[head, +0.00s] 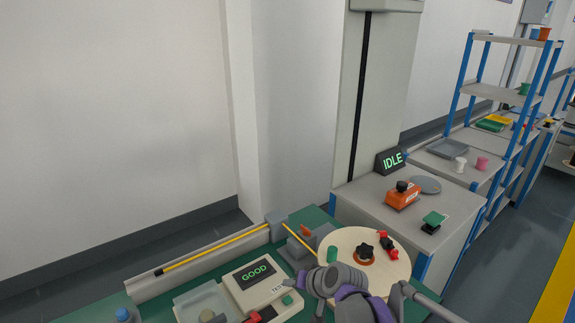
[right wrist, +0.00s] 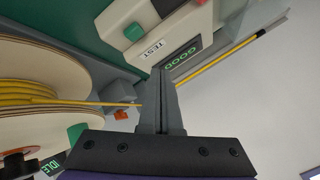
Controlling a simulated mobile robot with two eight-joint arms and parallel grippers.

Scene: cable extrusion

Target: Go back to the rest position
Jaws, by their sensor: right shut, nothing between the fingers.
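My right gripper (head: 322,290) is low in the head view, in front of the cable reel and right of the tester. In the right wrist view its fingers (right wrist: 162,95) are together with nothing between them. The wooden reel (head: 340,243) carries yellow cable (right wrist: 25,92), whose free end runs out beside the fingers. A separate yellow cable length (head: 215,250) lies along the grey trough. The tester (head: 262,285) reads GOOD. My left gripper is not in view.
A grey cabinet (head: 380,210) stands behind the reel, with an IDLE display (head: 392,161), an orange device (head: 402,196) and a green button (head: 433,220). Blue-framed shelves (head: 500,100) stand at the right. A clear tray (head: 200,303) sits left of the tester. A white wall closes the back.

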